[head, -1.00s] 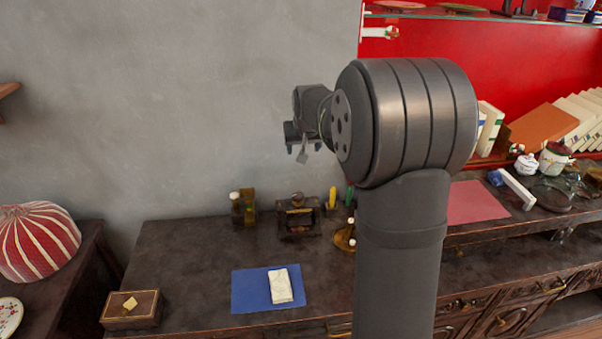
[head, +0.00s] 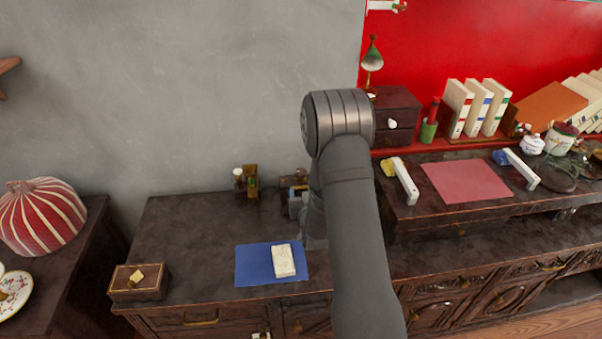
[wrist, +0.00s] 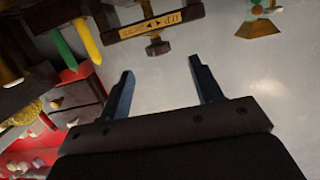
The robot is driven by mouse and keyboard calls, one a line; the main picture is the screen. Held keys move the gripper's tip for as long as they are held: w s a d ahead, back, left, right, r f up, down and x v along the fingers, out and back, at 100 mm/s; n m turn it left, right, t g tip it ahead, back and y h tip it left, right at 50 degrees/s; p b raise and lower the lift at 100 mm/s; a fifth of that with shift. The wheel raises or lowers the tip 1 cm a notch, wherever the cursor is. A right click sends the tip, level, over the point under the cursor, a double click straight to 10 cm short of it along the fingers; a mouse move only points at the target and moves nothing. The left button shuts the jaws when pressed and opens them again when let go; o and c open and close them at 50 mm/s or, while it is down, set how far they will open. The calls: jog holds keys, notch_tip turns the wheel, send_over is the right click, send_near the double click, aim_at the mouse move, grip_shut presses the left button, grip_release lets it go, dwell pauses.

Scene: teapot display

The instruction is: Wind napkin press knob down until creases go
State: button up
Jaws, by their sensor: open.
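The napkin press appears to be the dark wooden frame (head: 290,182) at the back of the sideboard, mostly hidden by my arm in the head view. In the wrist view the frame with a brass plate (wrist: 150,29) crosses the top, and a small brown knob (wrist: 158,47) sticks out from it towards my gripper. My gripper (wrist: 163,76) is open and empty, its two fingers apart, with the knob beyond the fingertips and roughly between them. A white folded napkin (head: 284,260) lies on a blue mat (head: 250,268); I cannot make out creases.
A wooden box (head: 137,283) sits at the sideboard's left front. Green and yellow sticks (wrist: 85,40) show beside the press in the wrist view. The sideboard's left middle is clear.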

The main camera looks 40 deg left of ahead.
aim_at(302, 176)
jog(key=s+d+f+t+y, duration=0.1)
jog(key=s+d+t+y, duration=0.1)
jog(key=s+d, duration=0.2)
jog(key=x, duration=1.1)
jog(key=f+x, duration=0.1)
jog(key=x, duration=0.5)
jog(key=shift+w+d+f, duration=0.1)
jog(key=shift+w, duration=0.15)
jog(key=shift+c, duration=0.5)
jog(key=c, duration=0.9)
jog(key=shift+h, duration=0.3)
